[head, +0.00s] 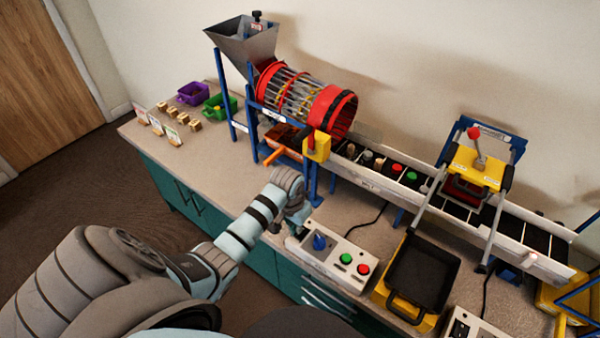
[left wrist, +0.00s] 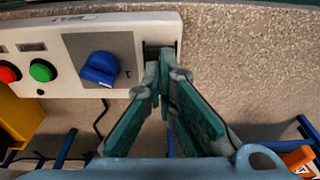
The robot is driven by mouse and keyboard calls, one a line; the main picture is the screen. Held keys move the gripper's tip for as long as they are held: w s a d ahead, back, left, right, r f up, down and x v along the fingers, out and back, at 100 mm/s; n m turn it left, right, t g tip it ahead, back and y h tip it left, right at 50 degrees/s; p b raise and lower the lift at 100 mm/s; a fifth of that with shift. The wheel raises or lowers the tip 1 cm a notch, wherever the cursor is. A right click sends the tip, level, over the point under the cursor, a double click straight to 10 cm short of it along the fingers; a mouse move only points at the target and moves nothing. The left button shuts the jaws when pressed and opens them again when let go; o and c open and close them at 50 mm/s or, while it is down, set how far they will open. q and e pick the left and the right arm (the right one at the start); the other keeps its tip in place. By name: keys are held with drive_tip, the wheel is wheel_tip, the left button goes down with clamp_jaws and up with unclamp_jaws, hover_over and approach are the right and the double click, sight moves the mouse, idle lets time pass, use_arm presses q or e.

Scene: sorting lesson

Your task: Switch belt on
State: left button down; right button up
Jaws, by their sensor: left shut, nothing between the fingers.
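The white control box (head: 330,262) lies on the worktop in front of the conveyor belt (head: 428,190). It carries a blue knob (head: 319,242), a green button (head: 346,258) and a red button (head: 363,269). In the left wrist view, a dark switch or recess (left wrist: 160,47) sits at the box's end beside the blue knob (left wrist: 100,69). My left gripper (head: 300,230) is shut and empty, its fingertips (left wrist: 165,74) at the dark part's edge. They partly hide it, and I cannot tell whether they touch it. My right gripper is not in view.
A red drum (head: 330,108) under a hopper stands behind my left gripper. Several small pieces lie on the belt, with a yellow press (head: 478,168) over it. A black tray (head: 423,272) stands right of the box.

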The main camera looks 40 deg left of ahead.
sight(297, 234)
use_arm(q)
drive_tip(key=shift+f+b, duration=0.45)
drive_tip(key=shift+f, duration=0.55)
drive_tip(key=shift+r, duration=0.1)
wheel_tip(297, 234, up, 7)
drive_tip(key=p, duration=0.9)
drive_tip(key=shift+r, duration=0.1)
drive_tip(key=shift+f, duration=0.2)
